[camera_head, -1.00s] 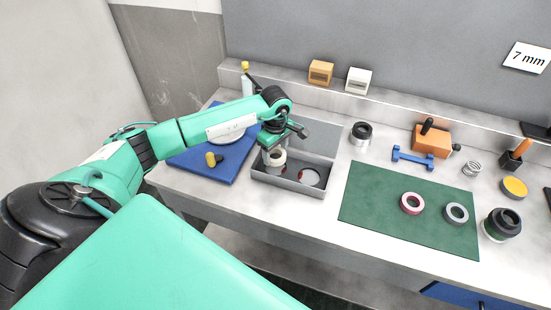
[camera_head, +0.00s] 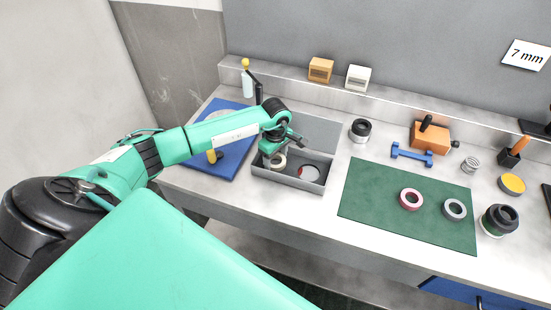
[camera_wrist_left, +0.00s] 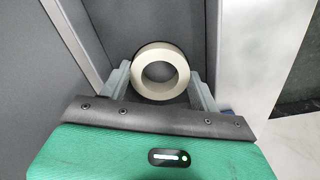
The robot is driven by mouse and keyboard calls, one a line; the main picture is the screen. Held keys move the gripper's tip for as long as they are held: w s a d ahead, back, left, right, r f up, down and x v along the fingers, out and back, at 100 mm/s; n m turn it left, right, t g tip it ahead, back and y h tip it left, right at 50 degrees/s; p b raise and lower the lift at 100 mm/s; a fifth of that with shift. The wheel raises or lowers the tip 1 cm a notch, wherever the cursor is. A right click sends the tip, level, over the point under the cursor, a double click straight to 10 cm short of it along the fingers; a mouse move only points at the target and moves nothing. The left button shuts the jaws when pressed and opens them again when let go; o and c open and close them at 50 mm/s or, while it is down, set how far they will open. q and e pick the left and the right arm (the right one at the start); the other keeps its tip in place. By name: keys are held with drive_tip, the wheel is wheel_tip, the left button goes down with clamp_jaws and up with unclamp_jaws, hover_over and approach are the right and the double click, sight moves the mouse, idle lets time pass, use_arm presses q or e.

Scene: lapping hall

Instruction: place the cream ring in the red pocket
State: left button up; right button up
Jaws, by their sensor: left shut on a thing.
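The cream ring (camera_wrist_left: 160,95) is between the two fingers of my left gripper (camera_wrist_left: 160,74), which is shut on it. In the head view the ring (camera_head: 276,164) shows under the gripper, low in the left compartment of an open grey tray (camera_head: 287,183). Grey walls stand on both sides of it in the wrist view. I cannot tell whether the ring touches the floor. My right gripper is not in view.
A blue mat (camera_head: 225,166) lies left of the tray. A green mat (camera_head: 375,205) with a pink-red ring (camera_head: 411,199) and a grey ring (camera_head: 454,210) lies to the right.

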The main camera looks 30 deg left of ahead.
use_arm(q)
drive_tip(key=shift+s+d+f, duration=0.1)
drive_tip(key=shift+s+f, duration=0.1)
drive_tip(key=shift+f, duration=0.25)
drive_tip(key=shift+s+d+f, duration=0.1)
drive_tip(key=shift+s+f, duration=0.1)
drive_tip(key=shift+f, duration=0.2)
drive_tip(key=o, duration=0.9)
drive_tip(key=shift+c, duration=0.2)
drive_tip(key=shift+o, duration=1.1)
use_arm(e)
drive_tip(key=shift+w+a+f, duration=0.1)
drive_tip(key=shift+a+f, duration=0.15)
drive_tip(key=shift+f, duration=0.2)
use_arm(q)
drive_tip(key=shift+r, duration=0.3)
wheel_tip(320, 180, up, 13)
drive_tip(key=b, duration=0.1)
drive_tip(key=shift+w+a, duration=0.2)
drive_tip(key=shift+w, duration=0.2)
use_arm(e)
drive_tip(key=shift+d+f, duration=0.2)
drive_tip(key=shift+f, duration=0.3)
use_arm(q)
drive_tip(key=shift+f, duration=0.1)
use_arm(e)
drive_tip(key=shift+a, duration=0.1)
